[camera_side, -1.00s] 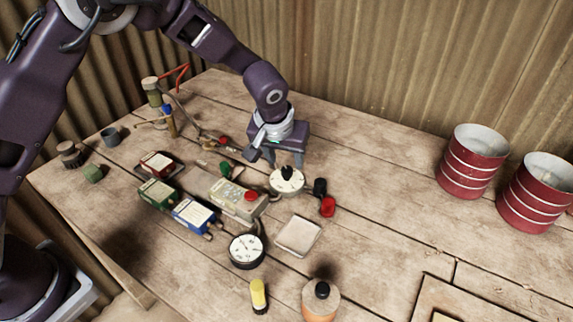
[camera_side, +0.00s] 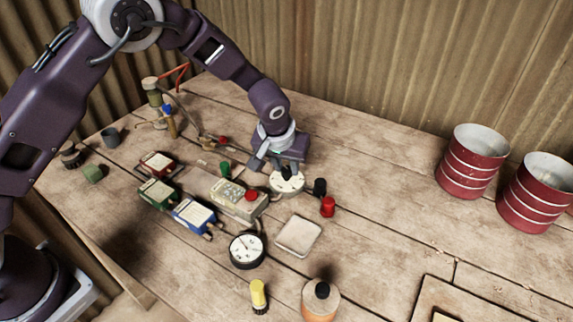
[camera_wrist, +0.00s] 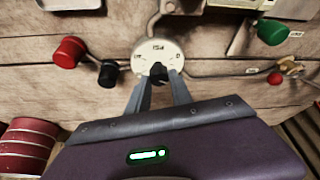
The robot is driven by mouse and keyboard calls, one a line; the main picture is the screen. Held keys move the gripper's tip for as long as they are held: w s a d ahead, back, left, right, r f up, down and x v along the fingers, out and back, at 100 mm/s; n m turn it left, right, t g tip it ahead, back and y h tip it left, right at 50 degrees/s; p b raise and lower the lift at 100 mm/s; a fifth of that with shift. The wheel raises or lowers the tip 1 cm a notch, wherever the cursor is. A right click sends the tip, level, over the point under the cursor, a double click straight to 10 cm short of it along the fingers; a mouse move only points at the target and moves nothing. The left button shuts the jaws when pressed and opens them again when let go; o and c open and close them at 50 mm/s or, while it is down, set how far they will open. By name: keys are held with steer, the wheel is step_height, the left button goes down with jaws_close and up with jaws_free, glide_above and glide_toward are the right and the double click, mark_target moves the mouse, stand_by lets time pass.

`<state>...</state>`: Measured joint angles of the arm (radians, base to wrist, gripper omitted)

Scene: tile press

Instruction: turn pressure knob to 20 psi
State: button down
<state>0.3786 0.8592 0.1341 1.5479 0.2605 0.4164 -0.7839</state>
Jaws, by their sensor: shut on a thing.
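In the side view, the plate (camera_side: 288,188) lies on the table under my gripper (camera_side: 286,174). My gripper (camera_wrist: 159,80) has one finger on each side of the knob and is shut on it. The fingers partly hide the knob in the side view; its pointer direction cannot be read. A round gauge (camera_side: 246,251) with a black rim and white face stands nearer the camera; its reading is too small to make out.
A grey control box (camera_side: 228,197) with a red button is left of the dial. A red knob (camera_side: 327,207) and a black one (camera_side: 320,187) stand close on its right. A pale square plate (camera_side: 298,236) lies in front. Red cans (camera_side: 472,163) stand far right; table between is clear.

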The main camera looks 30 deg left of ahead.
steer(key=shift+m, duration=0.3)
steer(key=m+h, duration=0.2)
steer(key=m, duration=0.3)
steer(key=shift+a+m, duration=0.15)
steer(key=shift+m, duration=0.25)
steer(key=m+g+h, duration=0.1)
steer(key=m+h, duration=0.1)
steer(key=m, duration=0.3)
steer(key=shift+m, duration=0.3)
steer(key=c, duration=1.1)
jaws_free()
steer(key=shift+c, duration=0.2)
